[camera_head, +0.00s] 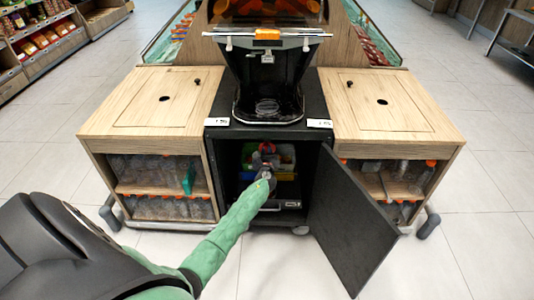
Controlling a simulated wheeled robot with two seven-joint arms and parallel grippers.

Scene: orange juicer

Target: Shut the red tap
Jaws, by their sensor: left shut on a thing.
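The red tap (267,147) shows as a small red shape inside the open black cabinet, under the juicer (265,80). My left arm, in a green sleeve, reaches into the cabinet from the lower left. My left gripper (265,161) is at the tap and is shut on it. The gripper covers most of the tap, so the angle of its handle cannot be told. My right gripper is not in view.
The black cabinet door (352,225) stands open to the right of my arm. Blue, green and yellow things (287,158) sit inside the cabinet behind the gripper. Wooden side counters with shelves of bottles (160,175) flank it. The tiled floor in front is clear.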

